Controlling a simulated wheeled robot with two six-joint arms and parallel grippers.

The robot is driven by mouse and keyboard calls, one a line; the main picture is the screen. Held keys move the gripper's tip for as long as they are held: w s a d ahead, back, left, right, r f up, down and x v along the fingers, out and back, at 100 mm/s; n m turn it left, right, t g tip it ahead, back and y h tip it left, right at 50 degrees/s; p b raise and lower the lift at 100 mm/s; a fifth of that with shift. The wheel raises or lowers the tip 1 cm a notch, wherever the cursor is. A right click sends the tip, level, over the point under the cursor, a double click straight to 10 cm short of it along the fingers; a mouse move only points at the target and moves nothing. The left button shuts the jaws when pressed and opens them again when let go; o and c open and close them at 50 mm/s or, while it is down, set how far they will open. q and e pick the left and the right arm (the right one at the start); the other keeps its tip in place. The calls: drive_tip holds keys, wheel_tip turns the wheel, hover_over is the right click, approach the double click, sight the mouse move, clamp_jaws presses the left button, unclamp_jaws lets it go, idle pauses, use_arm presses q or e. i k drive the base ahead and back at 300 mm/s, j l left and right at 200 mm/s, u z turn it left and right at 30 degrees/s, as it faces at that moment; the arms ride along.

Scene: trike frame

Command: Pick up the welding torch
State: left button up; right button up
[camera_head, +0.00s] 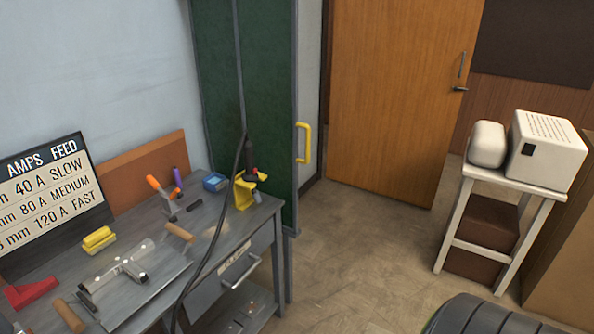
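The welding torch (249,161) is black with a small red part. It rests in a yellow holder (243,194) at the right end of the grey workbench (228,228). A black cable (215,235) runs up behind the torch and also sweeps down across the bench front. The torch's lower end is partly hidden by the holder. Neither of my grippers shows in this view.
On the bench are an orange-handled tool (160,190), a blue box (215,182), a yellow block (98,240), metal tubing (120,270) and a sign (48,195).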

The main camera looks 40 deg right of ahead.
sight(248, 176)
drive_tip(key=z, duration=1.15)
